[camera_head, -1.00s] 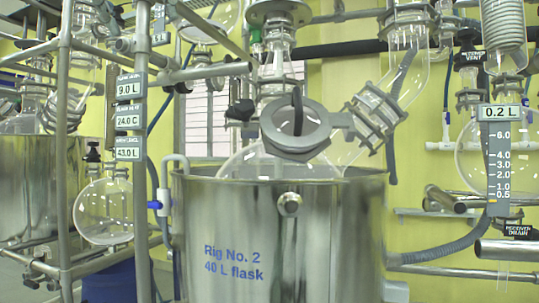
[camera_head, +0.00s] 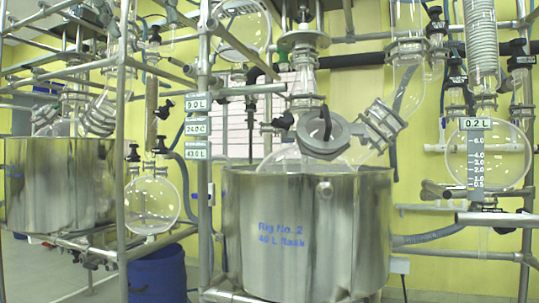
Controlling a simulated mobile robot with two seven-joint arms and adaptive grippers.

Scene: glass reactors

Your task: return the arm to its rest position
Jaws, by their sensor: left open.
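I cannot make out either of my grippers or arms in the head view. The glass reactor of Rig No. 2 stands in front of me, its glass flask (camera_head: 285,157) sunk in a steel vessel (camera_head: 345,235) marked "40 L flask". A round grey port with a dark handle (camera_head: 323,134) tilts toward me on top of the flask. Signs reading 9.0 L, 24.0 C and 43.0 L (camera_head: 196,127) hang on the upright to its left.
A second steel vessel (camera_head: 45,190) stands at the left, with a round glass flask (camera_head: 152,206) beside it. A blue drum (camera_head: 157,275) is below. A round receiver (camera_head: 510,157) with a 0.2 L scale (camera_head: 476,155) is at the right. Steel pipes frame the rig.

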